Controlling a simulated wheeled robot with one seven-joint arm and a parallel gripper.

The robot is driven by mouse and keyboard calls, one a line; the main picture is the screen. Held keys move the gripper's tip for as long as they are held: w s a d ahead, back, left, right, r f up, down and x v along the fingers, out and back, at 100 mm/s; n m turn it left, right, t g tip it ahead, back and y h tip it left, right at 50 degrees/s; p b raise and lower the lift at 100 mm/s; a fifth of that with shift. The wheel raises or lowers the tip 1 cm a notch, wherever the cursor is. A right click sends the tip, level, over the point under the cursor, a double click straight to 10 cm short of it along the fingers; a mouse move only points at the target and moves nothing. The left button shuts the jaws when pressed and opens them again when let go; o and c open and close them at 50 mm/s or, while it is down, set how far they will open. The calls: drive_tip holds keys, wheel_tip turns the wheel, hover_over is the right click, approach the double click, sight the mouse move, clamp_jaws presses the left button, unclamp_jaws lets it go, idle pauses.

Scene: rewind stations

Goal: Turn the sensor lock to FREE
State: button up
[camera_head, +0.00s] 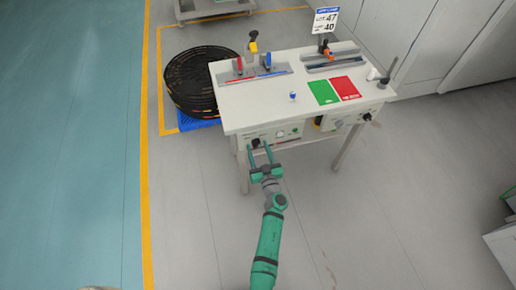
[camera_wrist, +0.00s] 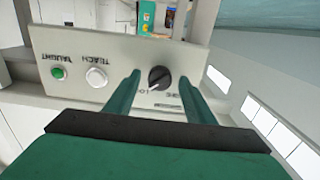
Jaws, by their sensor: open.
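A black rotary knob (camera_wrist: 159,77) with a white pointer line sits on the pale front panel (camera_wrist: 72,55) of the station. Lettering below the knob is partly hidden and I cannot read its setting. My gripper (camera_head: 258,147) is open at the table's front left. In the wrist view my two green fingers stand on either side of the knob, and I cannot tell whether they touch it. The knob also shows in the head view (camera_head: 255,142), small between the fingertips. A green button (camera_wrist: 58,73) marked TAUGHT and a white button (camera_wrist: 96,77) marked TEACH are left of it.
The white table (camera_head: 262,105) carries green (camera_head: 323,92) and red (camera_head: 344,88) cards and a small blue-topped piece (camera_head: 292,97). Black reels (camera_head: 192,82) stand at left. The floor in front is clear.

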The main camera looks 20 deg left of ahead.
drive_tip(key=shift+w+a, duration=0.2)
drive_tip(key=c, duration=1.1)
drive_tip(key=shift+o, duration=0.2)
